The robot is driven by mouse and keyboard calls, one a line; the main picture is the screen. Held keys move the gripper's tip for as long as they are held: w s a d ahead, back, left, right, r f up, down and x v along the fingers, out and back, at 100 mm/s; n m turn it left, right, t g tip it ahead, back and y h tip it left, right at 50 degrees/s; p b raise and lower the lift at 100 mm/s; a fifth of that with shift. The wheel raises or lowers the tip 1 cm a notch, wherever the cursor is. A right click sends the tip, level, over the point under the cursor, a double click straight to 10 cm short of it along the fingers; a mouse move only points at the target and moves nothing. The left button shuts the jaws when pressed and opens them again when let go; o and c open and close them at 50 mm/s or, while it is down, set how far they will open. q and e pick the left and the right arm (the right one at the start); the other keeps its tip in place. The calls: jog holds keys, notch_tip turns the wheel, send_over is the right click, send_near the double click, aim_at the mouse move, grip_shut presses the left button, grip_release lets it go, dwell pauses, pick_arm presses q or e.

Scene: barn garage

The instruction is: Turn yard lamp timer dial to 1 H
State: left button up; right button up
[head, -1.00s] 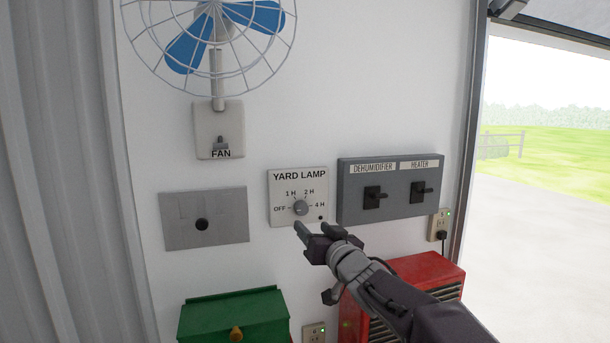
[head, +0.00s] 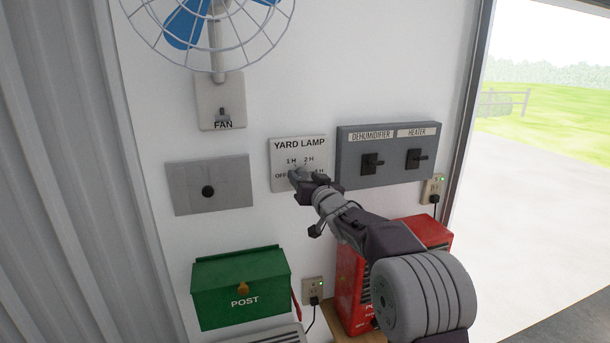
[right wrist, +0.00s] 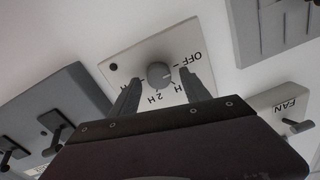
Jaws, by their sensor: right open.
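The yard lamp timer is a pale square plate (head: 282,149) on the white wall, lettered OFF, 1 H, 2 H and 4 H. In the head view my right gripper (head: 299,174) covers its dial and part of the lettering. In the right wrist view the round grey dial (right wrist: 159,74) shows at the middle of the plate (right wrist: 187,45). My right gripper's two fingers (right wrist: 161,93) are open, reaching toward the dial on either side, with nothing between them gripped. Where the dial points is not clear. My left gripper is not in view.
The dehumidifier and heater switch panel (head: 352,146) is just right of the timer. A grey plate with a black knob (head: 208,192) is to the left. The fan switch (head: 223,114) is above left. A green post box (head: 215,301) and red heater (head: 350,290) are below.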

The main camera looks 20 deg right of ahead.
jog(key=shift+w+f, duration=0.1)
jog(key=shift+w, duration=0.05)
grip_shut()
jog(key=shift+m, duration=0.3)
jog(key=shift+m+p, duration=0.6)
jog(key=shift+m, duration=0.4)
jog(key=m, duration=0.2)
jog(key=shift+m, duration=0.4)
jog(key=m, duration=0.3)
jog(key=shift+f+m+p, duration=0.15)
jog(key=shift+m+p, duration=0.15)
jog(key=shift+p, duration=0.05)
jog(key=shift+m+t, duration=0.3)
jog(key=shift+m, duration=1.2)
jog(key=shift+h, duration=0.3)
